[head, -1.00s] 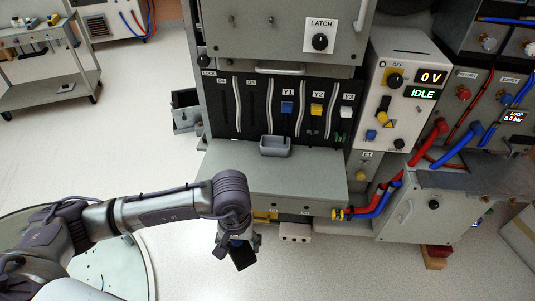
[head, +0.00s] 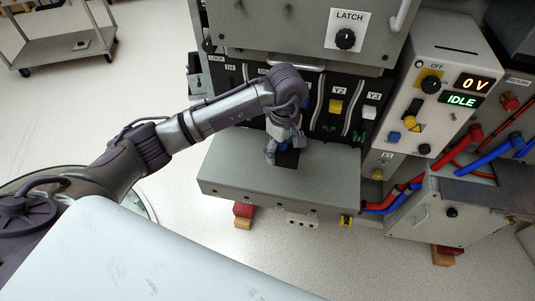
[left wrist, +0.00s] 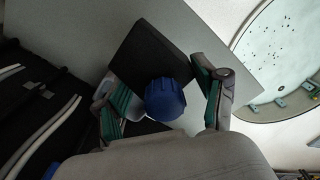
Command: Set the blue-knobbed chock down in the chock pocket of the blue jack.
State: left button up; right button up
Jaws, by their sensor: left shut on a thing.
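The chock is a dark, flat-faced block (left wrist: 150,58) with a round blue knob (left wrist: 165,100), seen in the left wrist view. My left gripper (left wrist: 166,97) is shut on it, with a finger on each side of the knob. In the head view my left gripper (head: 283,145) points down over the grey bench top, and the dark chock (head: 288,159) shows under it. I cannot tell whether the chock touches the bench top. I cannot make out the blue jack or its chock pocket. My right gripper is not in view.
The grey bench (head: 330,180) stands before a black panel with slots and coloured levers, such as a yellow one (head: 335,106). A red and wooden block (head: 243,212) lies under its front edge. Red and blue hoses (head: 392,200) run at right. The bench top's left part looks clear.

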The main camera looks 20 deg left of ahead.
pick_arm(q)
jog(key=p, duration=0.1)
send_over(265, 167)
notch_tip(265, 167, down, 3)
jog(key=shift+r, duration=0.1)
notch_tip(265, 167, down, 3)
jog(key=shift+f+p, duration=0.15)
jog(key=shift+p, duration=0.5)
jog(key=shift+f, duration=0.55)
jog(key=o, duration=1.8)
